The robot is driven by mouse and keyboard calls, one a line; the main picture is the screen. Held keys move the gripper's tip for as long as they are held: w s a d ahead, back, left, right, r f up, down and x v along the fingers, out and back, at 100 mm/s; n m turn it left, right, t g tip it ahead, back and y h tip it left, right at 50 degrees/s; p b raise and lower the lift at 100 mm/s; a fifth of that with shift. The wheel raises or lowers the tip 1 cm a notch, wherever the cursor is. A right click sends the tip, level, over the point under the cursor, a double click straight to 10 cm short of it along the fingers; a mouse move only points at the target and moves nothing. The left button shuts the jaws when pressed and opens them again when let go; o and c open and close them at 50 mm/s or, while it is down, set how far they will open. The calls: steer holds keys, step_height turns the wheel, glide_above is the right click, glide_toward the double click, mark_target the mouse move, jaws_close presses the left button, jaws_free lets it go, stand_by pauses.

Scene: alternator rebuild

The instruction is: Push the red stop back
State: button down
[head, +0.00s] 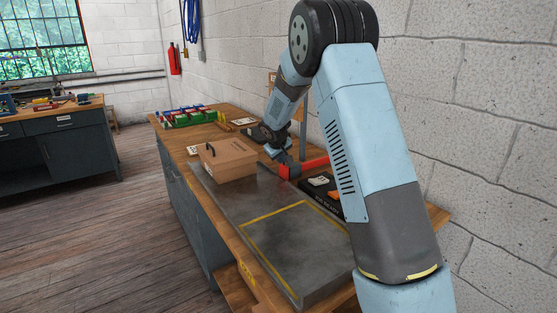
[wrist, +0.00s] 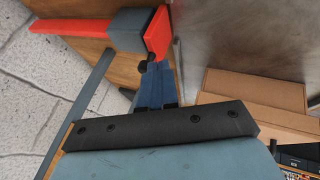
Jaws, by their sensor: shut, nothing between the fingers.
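The red stop shows in the head view as a red plate (head: 285,172) with a red bar (head: 316,163) running off to the right, at the back edge of the grey metal plate (head: 285,247). In the wrist view, its upright red plate (wrist: 157,33) joins a dark grey block (wrist: 128,30) and the long red bar (wrist: 70,27). My gripper (head: 284,160) is shut and empty, pointing down beside the stop. In the wrist view its blue fingers (wrist: 154,70) end close to the red plate; I cannot tell whether they touch it.
A brown cardboard box (head: 230,158) stands on the plate, left of the gripper. A yellow outline (head: 262,222) marks clear plate nearer me. A black tray (head: 325,191) lies right of the stop. Red, green and blue bins (head: 188,116) stand at the far end. A block wall runs behind.

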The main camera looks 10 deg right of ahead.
steer(key=a+f+v, duration=0.1)
steer(key=a+v, duration=0.1)
steer(key=v, duration=0.9)
steer(key=shift+s+a+r, duration=0.25)
steer(key=shift+s+a, duration=0.1)
steer(key=shift+s, duration=0.25)
